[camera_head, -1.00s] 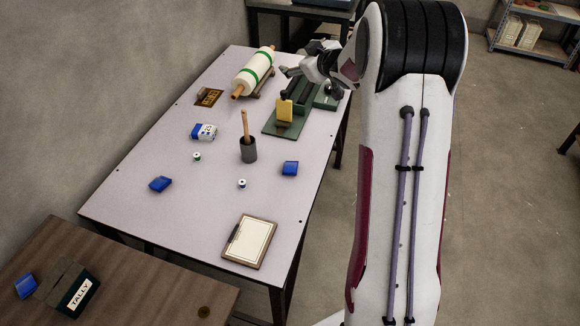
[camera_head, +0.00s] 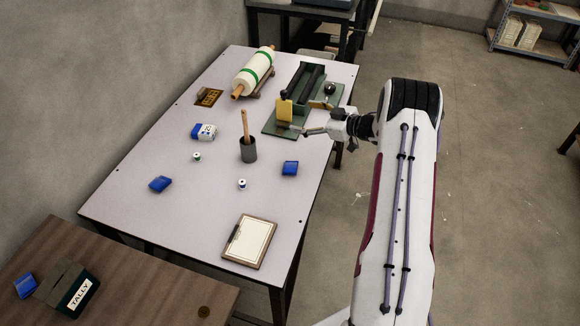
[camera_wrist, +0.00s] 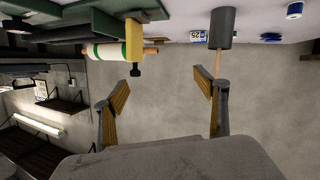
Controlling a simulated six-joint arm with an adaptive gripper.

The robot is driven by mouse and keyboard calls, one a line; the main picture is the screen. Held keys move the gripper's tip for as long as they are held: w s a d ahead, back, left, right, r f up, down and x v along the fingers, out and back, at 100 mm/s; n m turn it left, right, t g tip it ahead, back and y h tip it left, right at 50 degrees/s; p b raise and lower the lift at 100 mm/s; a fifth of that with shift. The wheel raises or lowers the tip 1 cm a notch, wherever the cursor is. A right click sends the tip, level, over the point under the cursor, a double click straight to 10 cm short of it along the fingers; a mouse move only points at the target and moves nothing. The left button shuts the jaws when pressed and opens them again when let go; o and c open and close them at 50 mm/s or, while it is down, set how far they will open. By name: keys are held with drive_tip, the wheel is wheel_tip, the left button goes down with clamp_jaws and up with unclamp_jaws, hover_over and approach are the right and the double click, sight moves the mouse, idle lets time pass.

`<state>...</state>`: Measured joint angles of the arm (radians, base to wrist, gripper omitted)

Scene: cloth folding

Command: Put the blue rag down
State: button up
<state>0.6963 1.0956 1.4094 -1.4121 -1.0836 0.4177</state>
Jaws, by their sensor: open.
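Several folded blue cloths show in the head view. One blue cloth (camera_head: 290,168) lies at the right of the light table, another blue cloth (camera_head: 160,184) lies at its left, and a third blue cloth (camera_head: 25,286) lies on the brown table beside the tally box. I cannot tell which is the rag. My gripper (camera_head: 312,117) is at the right side of the green-based device, level with its yellow block. Its fingers are apart and empty; the wrist view shows nothing between the fingertips (camera_wrist: 166,88).
The green-based device (camera_head: 271,131) with its yellow block (camera_head: 285,110) stands close to my gripper. A dark cup (camera_head: 249,152) with a wooden stick, a roll (camera_head: 254,70), a clipboard (camera_head: 249,241), spools and a blue-white box (camera_head: 203,131) share the light table (camera_head: 200,235). The tally box (camera_head: 72,290) is at lower left.

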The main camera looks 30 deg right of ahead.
sight(292, 165)
drive_tip(key=s+f+y, duration=0.1)
drive_tip(key=s+f, duration=0.2)
drive_tip(key=f, duration=0.1)
drive_tip(key=s+a+f+g+y, duration=0.1)
drive_tip(key=s+f+y, duration=0.1)
drive_tip(key=s+f, duration=0.1)
drive_tip(key=s+a+f+n+y, duration=0.1)
drive_tip(key=s+f, duration=0.2)
drive_tip(key=f, duration=0.2)
drive_tip(key=shift+s+a+g+y, duration=0.1)
drive_tip(key=shift+s+g+y, duration=0.2)
drive_tip(key=shift+s+y, duration=0.1)
drive_tip(key=shift+s+a+f, duration=0.15)
drive_tip(key=shift+s+f, duration=0.2)
drive_tip(key=shift+x, duration=1.3)
drive_tip(key=shift+w+a, duration=0.1)
drive_tip(key=shift+a, duration=0.05)
drive_tip(key=shift+w+a+r, duration=0.1)
drive_tip(key=shift+w+a, duration=0.45)
drive_tip(key=shift+a, duration=0.25)
drive_tip(key=shift+w+a, duration=0.6)
drive_tip(key=shift+a, duration=0.15)
drive_tip(key=shift+w+a, duration=0.4)
